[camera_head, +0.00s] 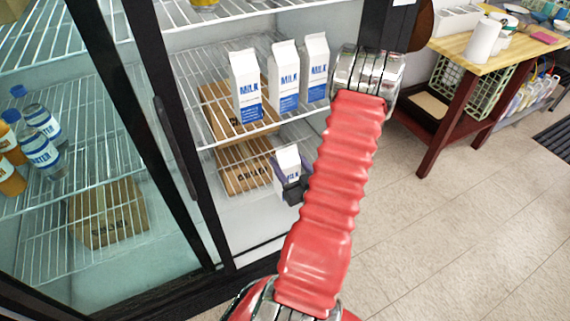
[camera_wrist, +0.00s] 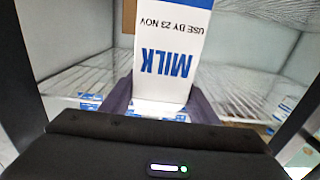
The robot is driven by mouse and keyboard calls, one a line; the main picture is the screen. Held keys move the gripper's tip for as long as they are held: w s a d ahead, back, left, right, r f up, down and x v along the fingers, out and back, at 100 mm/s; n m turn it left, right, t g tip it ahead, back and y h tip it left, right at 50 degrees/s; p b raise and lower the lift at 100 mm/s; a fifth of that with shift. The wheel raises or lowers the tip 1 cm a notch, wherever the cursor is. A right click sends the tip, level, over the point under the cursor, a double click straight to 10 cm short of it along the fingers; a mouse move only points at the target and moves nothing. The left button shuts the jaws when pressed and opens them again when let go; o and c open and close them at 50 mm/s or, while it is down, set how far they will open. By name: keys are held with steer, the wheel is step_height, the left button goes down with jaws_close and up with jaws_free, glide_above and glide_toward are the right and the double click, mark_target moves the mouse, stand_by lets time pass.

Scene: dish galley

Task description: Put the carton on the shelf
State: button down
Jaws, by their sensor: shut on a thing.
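A white milk carton (camera_head: 288,160) with blue lettering is held in front of the open fridge, below the front edge of the middle wire shelf (camera_head: 232,138). My gripper (camera_head: 291,183) is shut on it, partly hidden by my red arm. In the wrist view the same carton (camera_wrist: 172,45) stands between the two purple-grey fingers of my gripper (camera_wrist: 160,97), with its print upside down. Three similar cartons stand in a row on the middle shelf: left (camera_head: 245,87), middle (camera_head: 284,77) and right (camera_head: 315,68).
Cardboard boxes (camera_head: 245,168) sit below the middle shelf. A dark door frame (camera_head: 165,120) divides off the left bay, which holds water bottles (camera_head: 40,150) and a box (camera_head: 108,212). A wooden table (camera_head: 480,45) stands right. The tiled floor (camera_head: 460,230) is clear.

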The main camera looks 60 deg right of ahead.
steer(key=f+x, duration=0.2)
steer(key=x, duration=1.4)
steer(key=shift+w+d+f, duration=0.2)
steer(key=shift+w+f, duration=0.15)
steer(key=shift+f, duration=0.05)
step_height(320, 180, down, 4)
steer(key=shift+w+d+r, duration=0.1)
steer(key=shift+w, duration=0.05)
steer(key=shift+f, duration=0.2)
stand_by(0.4)
steer(key=c, duration=0.7)
jaws_free()
